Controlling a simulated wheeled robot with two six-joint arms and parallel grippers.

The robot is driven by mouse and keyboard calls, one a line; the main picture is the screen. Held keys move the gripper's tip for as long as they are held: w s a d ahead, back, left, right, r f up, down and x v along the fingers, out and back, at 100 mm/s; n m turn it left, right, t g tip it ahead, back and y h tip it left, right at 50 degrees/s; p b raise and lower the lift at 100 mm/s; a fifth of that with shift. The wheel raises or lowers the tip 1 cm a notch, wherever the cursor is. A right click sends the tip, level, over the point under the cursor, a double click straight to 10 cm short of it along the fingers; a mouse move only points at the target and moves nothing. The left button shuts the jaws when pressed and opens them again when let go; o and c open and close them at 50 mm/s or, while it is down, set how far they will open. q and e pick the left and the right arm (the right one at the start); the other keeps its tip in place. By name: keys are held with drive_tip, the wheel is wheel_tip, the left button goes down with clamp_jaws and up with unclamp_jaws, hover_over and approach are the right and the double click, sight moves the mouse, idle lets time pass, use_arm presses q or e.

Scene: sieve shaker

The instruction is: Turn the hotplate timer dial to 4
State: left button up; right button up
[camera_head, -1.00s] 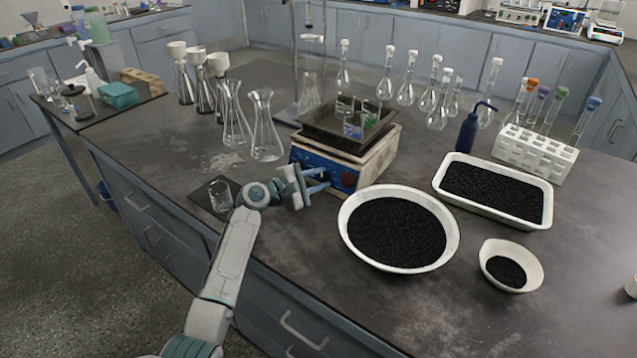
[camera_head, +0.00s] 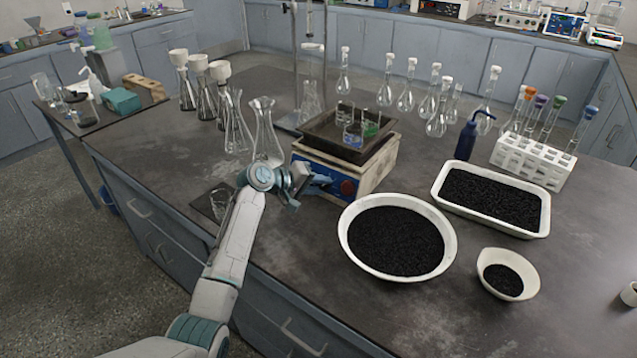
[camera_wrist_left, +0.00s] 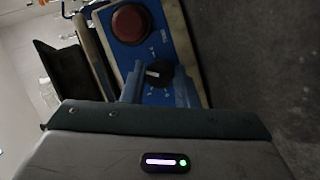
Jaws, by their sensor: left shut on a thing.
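The hotplate (camera_head: 370,176) stands on the dark bench with a blue front panel and a dark tray (camera_head: 338,141) of small beakers on top. The timer dial (camera_wrist_left: 157,73) is a black knob with a white pointer mark, ringed by small white marks on the panel. My left gripper (camera_head: 318,184) is at the panel; in the left wrist view (camera_wrist_left: 158,88) its two blue fingers are shut on the dial, one on each side. The mark numbers are too small to read. A red knob (camera_head: 348,188) sits beside the dial. My right gripper is not in view.
A white basin of black granules (camera_head: 345,222) stands close to the right of the hotplate. Glass flasks (camera_head: 266,135) stand behind my left wrist. A white tray (camera_head: 441,199) and small bowl (camera_head: 531,283) are further right.

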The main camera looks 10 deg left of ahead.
use_arm(q)
drive_tip(key=m+p, duration=0.1)
drive_tip(key=m+y, duration=0.1)
drive_tip(key=m, duration=0.1)
drive_tip(key=shift+d+r+g+p, duration=0.1)
drive_tip(key=shift+r+g+p, duration=0.15)
drive_tip(key=shift+g+p, duration=0.15)
drive_tip(key=m+y+p, duration=0.2)
drive_tip(key=m, duration=0.2)
drive_tip(key=shift+d+p, duration=0.1)
drive_tip(key=shift+p, duration=0.25)
drive_tip(key=shift+m+y+p, duration=0.45)
drive_tip(key=shift+m+y, duration=0.15)
drive_tip(key=shift+m, duration=0.4)
drive_tip(key=shift+f, duration=0.1)
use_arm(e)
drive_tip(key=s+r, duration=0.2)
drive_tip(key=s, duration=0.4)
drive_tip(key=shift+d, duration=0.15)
use_arm(q)
drive_tip(key=shift+m, duration=0.3)
drive_tip(key=shift+s, duration=0.1)
drive_tip(key=o, duration=1)
